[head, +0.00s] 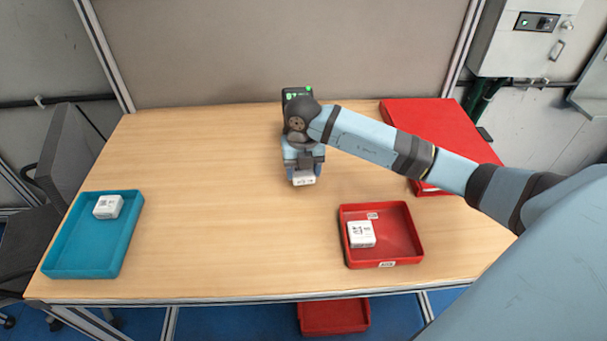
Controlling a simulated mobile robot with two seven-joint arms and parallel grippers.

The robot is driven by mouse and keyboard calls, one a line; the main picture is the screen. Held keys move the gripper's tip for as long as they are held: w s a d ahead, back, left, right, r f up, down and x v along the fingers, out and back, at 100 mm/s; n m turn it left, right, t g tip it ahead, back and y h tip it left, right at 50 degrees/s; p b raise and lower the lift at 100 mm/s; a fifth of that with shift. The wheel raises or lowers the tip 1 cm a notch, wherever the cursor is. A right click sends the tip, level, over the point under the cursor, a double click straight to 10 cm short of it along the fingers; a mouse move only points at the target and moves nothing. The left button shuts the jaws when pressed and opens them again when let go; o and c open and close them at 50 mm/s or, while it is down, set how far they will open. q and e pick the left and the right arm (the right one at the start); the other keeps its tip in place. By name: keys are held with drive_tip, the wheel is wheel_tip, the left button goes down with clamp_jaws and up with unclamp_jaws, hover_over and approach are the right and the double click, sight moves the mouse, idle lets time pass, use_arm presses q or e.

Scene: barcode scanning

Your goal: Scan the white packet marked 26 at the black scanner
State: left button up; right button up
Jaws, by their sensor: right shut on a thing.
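My right gripper (304,174) reaches over the middle of the table and is shut on a white packet (304,181), holding it in front of the scanner. Only a small part of this packet shows, and its marking is too small to read. The black scanner (291,92) stands at the table's back edge, with green lit signs on its screen. My wrist hides most of it. A white packet (362,234) lies in the red tray (402,246). Another white packet (107,206) lies in the blue tray (95,258). My left gripper is not in view.
A large red box or lid (425,113) lies at the table's back right, partly behind my right arm. A red bin (334,316) stands below the front edge. A grey chair (68,150) is at the left. The table (205,220) is clear between the blue and red trays.

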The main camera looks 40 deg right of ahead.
drive_tip(key=shift+w+d+f, duration=0.15)
drive_tip(key=shift+w+f, duration=0.1)
drive_tip(key=shift+f, duration=0.1)
drive_tip(key=shift+w+d+f, duration=0.1)
drive_tip(key=shift+w+d, duration=0.05)
drive_tip(key=shift+w, duration=0.05)
drive_tip(key=s+a+r+p, duration=0.7)
drive_tip(key=s+r+p, duration=0.2)
drive_tip(key=s+r, duration=0.1)
drive_tip(key=shift+s, duration=0.6)
